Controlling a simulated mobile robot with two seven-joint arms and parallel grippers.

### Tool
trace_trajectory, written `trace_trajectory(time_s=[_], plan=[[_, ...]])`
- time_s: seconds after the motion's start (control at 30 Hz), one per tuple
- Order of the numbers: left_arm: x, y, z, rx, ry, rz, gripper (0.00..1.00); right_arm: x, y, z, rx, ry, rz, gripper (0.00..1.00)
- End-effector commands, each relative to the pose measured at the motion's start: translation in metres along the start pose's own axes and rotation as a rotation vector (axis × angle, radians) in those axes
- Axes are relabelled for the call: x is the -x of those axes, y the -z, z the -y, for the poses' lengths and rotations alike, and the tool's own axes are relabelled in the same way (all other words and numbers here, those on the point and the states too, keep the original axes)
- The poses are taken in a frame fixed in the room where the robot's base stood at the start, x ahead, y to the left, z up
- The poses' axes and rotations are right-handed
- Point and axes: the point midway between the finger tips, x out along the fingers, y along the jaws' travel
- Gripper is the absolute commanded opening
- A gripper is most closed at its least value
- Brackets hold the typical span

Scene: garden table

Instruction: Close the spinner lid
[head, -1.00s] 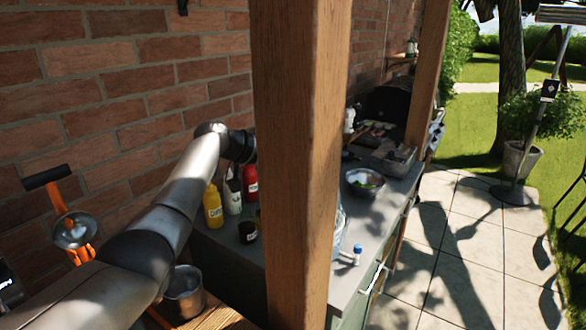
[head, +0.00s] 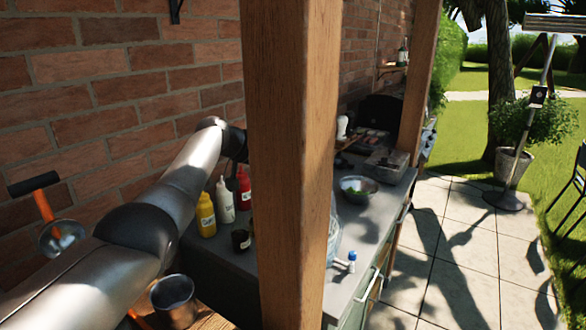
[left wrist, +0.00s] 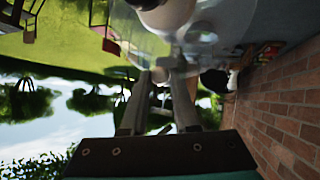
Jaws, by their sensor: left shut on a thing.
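My left arm reaches in from the left in the head view and passes behind the wooden post, so its gripper is hidden there. In the left wrist view my left gripper (left wrist: 160,78) has its two fingers close together at a clear, shiny part that looks like the spinner lid (left wrist: 205,35). A rounded white part (left wrist: 168,14) shows beyond the fingertips at the top edge. In the head view a clear curved edge, perhaps the spinner (head: 334,238), shows just right of the post; the rest is hidden. I cannot tell how the lid sits on its bowl. My right gripper is not in view.
The thick wooden post (head: 290,190) blocks the counter's middle. Yellow (head: 205,216), white (head: 225,200) and red (head: 244,186) bottles and a dark jar (head: 240,240) stand left of it. A metal bowl (head: 357,190) and a blue-capped shaker (head: 351,262) stand right.

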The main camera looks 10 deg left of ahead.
Motion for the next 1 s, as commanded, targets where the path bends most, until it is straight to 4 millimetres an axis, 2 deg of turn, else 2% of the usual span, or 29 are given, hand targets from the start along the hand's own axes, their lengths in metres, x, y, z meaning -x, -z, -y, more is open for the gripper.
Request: trace_trajectory(time_s=[0.1,0.13,0.2,0.63,0.87,1.0], plan=[[-0.001,-0.001,-0.001,0.0,-0.002,0.001,0.0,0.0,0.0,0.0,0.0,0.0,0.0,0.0],[-0.001,-0.001,-0.001,0.0,-0.002,0.001,0.32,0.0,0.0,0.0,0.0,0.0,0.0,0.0],[-0.001,-0.001,-0.001,0.0,-0.002,0.001,0.4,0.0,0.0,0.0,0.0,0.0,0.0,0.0],[0.005,0.001,0.0,-0.001,0.0,-0.002,0.4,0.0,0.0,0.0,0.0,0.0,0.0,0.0],[0.023,0.0,0.001,-0.001,0.001,-0.002,0.4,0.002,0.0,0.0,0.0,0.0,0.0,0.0],[0.041,0.0,0.002,-0.002,0.003,-0.004,0.4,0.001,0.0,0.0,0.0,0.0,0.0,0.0]])
